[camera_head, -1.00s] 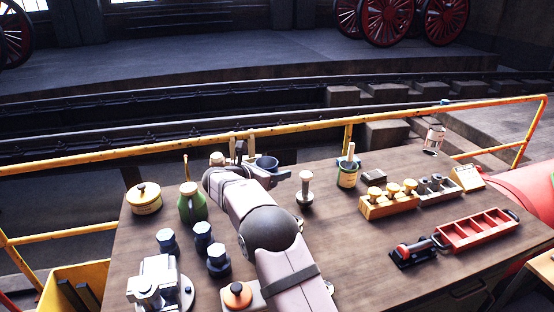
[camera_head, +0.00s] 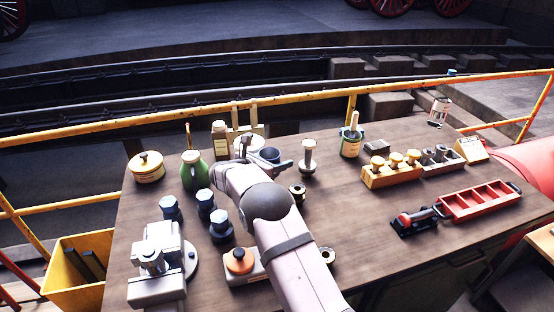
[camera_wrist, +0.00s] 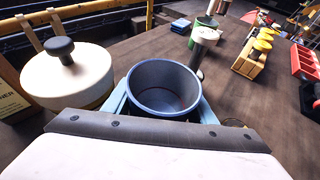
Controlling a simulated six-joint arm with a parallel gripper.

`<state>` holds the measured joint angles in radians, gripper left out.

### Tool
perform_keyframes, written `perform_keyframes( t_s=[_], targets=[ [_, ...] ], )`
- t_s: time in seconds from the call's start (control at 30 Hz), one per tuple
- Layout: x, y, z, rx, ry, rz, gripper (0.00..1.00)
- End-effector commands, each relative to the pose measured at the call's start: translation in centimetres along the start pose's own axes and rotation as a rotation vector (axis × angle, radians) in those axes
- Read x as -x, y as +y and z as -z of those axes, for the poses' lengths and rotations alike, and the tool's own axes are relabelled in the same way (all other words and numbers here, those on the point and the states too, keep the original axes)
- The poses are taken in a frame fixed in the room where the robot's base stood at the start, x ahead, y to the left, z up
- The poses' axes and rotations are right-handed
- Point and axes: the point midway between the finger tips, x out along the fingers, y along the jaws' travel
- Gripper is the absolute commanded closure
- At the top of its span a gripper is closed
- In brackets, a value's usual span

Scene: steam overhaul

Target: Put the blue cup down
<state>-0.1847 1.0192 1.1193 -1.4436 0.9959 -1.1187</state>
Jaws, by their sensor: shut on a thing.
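The blue cup (camera_head: 269,155) is in my gripper near the back edge of the wooden workbench, its open top facing up. In the wrist view the blue cup (camera_wrist: 163,88) looks empty and sits between the two jaws. My gripper (camera_head: 265,163) is shut on it, with a finger (camera_wrist: 116,103) on its left side and another on its right. The cup's underside is hidden, so I cannot tell whether it touches the bench.
A pale round-lidded container (camera_wrist: 68,75) stands close left of the cup. A grey valve-like piece (camera_head: 308,157) stands to its right. Bare bench (camera_head: 345,205) lies at right.

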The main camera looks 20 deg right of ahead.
Motion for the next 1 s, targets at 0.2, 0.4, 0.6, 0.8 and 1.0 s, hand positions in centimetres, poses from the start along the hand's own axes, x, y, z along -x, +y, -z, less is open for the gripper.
perform_keyframes(
  t_s=[0.2,0.4,0.6,0.8,1.0],
  targets=[
    [-0.9,0.0,2.2,0.001,0.000,0.000,0.73],
    [-1.6,0.0,3.8,-0.001,0.000,0.000,0.73],
    [-1.9,0.0,4.6,-0.001,0.000,0.000,0.73],
    [-2.0,0.0,4.8,-0.001,-0.001,0.000,0.73],
    [-2.0,-0.1,4.8,-0.001,0.000,0.000,0.73]
  ],
)
